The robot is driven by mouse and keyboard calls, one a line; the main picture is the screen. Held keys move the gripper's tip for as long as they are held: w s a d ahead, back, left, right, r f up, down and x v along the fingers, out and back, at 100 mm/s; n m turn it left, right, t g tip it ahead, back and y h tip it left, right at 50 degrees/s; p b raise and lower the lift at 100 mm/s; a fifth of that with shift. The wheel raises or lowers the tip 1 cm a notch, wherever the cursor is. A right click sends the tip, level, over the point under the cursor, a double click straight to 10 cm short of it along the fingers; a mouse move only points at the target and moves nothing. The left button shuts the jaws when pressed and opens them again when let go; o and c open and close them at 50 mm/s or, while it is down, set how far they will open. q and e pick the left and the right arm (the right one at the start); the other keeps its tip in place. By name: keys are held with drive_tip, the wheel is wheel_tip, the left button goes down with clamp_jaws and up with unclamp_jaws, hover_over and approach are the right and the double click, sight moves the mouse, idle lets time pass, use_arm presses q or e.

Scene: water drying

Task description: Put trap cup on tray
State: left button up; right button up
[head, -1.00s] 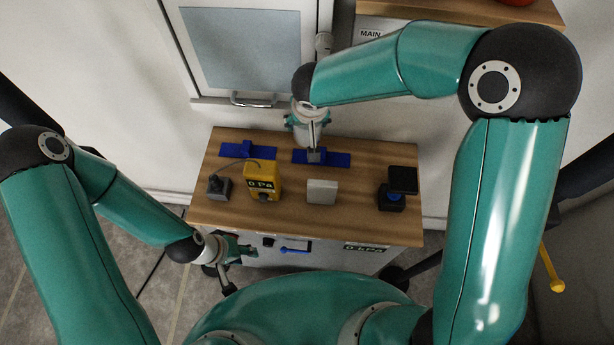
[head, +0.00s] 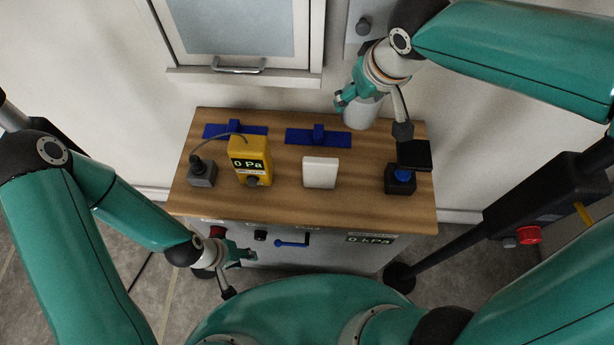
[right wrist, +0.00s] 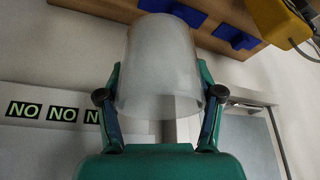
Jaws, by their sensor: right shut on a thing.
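A pale, frosted cup (head: 362,110), apparently the trap cup, is held by my right gripper (head: 354,92) near the bench's back edge. In the right wrist view, the two fingers of my right gripper (right wrist: 160,100) close around the sides of the cup (right wrist: 157,60). I cannot tell which thing is the tray; a flat white square block (head: 320,172) and a black square plate (head: 414,154) are on the wooden bench top. My left gripper (head: 246,256) is empty, with its fingers apart, in front of the bench's lower left.
The wooden bench (head: 285,198) holds two blue brackets (head: 237,130) (head: 318,136), a yellow 0 Pa meter (head: 250,160), a grey block (head: 201,173) and a black box with a blue knob (head: 400,180). A red button (head: 528,235) is at right.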

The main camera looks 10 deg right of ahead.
drive_tip(key=shift+s+d+f+b, duration=0.25)
drive_tip(key=shift+d+f+b, duration=0.05)
drive_tip(key=shift+d+b, duration=0.3)
drive_tip(key=shift+d+f, duration=0.15)
drive_tip(key=shift+f, duration=0.2)
drive_tip(key=b, duration=0.2)
hover_over(349, 161)
drive_tip(key=s, duration=0.2)
wheel_tip(349, 161, down, 14)
drive_tip(key=r, duration=0.1)
drive_tip(key=shift+w+f+b, duration=0.15)
drive_tip(key=shift+f+b, duration=0.95)
drive_tip(key=shift+f, duration=1.85)
use_arm(q)
wheel_tip(349, 161, down, 6)
drive_tip(key=shift+f, duration=0.25)
use_arm(e)
drive_tip(key=shift+f, duration=0.1)
use_arm(q)
drive_tip(key=shift+f, duration=0.15)
use_arm(e)
drive_tip(key=o, duration=0.8)
